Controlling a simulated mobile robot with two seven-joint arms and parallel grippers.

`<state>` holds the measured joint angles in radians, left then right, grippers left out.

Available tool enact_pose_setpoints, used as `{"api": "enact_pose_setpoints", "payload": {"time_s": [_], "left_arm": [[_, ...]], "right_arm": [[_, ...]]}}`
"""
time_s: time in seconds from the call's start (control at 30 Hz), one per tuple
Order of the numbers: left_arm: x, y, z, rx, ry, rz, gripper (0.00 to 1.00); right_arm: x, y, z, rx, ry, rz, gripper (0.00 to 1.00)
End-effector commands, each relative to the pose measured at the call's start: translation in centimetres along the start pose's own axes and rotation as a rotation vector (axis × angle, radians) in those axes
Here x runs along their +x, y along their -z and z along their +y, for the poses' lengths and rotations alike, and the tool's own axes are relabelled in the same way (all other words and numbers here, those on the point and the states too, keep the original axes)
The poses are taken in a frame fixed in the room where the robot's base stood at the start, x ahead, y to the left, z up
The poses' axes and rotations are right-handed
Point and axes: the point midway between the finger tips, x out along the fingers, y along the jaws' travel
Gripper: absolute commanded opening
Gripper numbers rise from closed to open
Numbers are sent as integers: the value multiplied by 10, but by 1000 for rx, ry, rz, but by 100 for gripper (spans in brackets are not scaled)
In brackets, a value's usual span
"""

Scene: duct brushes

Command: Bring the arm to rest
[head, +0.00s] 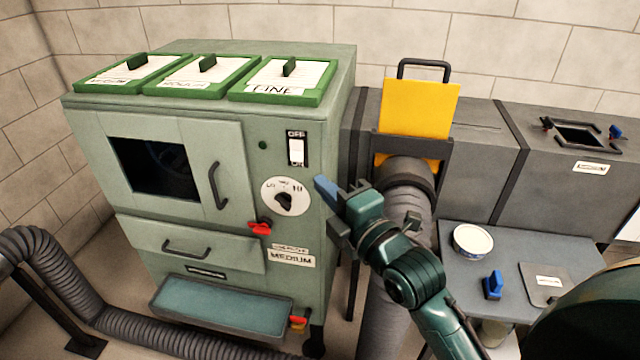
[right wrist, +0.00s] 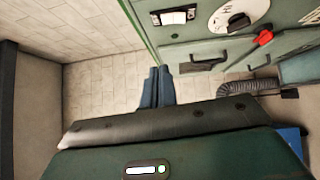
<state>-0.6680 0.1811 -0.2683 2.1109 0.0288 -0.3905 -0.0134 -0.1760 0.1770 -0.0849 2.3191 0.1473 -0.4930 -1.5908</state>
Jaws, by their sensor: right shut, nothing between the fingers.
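My right arm (head: 410,275) comes in from the lower right in the head view. Its gripper (head: 328,190) is in front of the right edge of the green machine (head: 105,230), near the dial (head: 285,197) and the OFF switch (head: 297,150). The gripper is shut and empty. In the right wrist view, the blue fingertips (right wrist: 157,85) are together, with floor and wall behind them. The machine's dial (right wrist: 238,15) and red knob (right wrist: 263,37) show at the upper right of that view. My left gripper is not in view.
A ribbed duct (head: 395,225) runs down behind my right arm. A yellow gate plate (head: 420,105) stands in the grey duct box (head: 480,150). A small table (head: 520,245) at right holds a white tub (head: 473,240) and a blue-handled item (head: 493,286). A teal tray (head: 222,310) juts out low.

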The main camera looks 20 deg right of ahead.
Motion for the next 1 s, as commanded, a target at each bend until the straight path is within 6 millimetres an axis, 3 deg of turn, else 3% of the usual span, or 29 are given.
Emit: {"api": "enact_pose_setpoints", "payload": {"time_s": [0.4, 0.53, 0.63, 0.77, 0.9, 1.0], "left_arm": [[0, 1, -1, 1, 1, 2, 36], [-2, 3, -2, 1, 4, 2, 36], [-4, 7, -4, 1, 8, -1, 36], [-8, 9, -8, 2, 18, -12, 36], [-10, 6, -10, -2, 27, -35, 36], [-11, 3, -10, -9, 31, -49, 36]], "right_arm": [[0, 0, 0, 2, 1, 0, 0], [-3, 4, -16, 85, 40, 2, 0], [-12, 12, -47, 266, 121, -3, 0], [-38, 30, -106, 617, 270, -47, 0], [-80, 53, -165, 1006, 425, -153, 0], [-111, 69, -199, 1238, 510, -249, 0]]}}
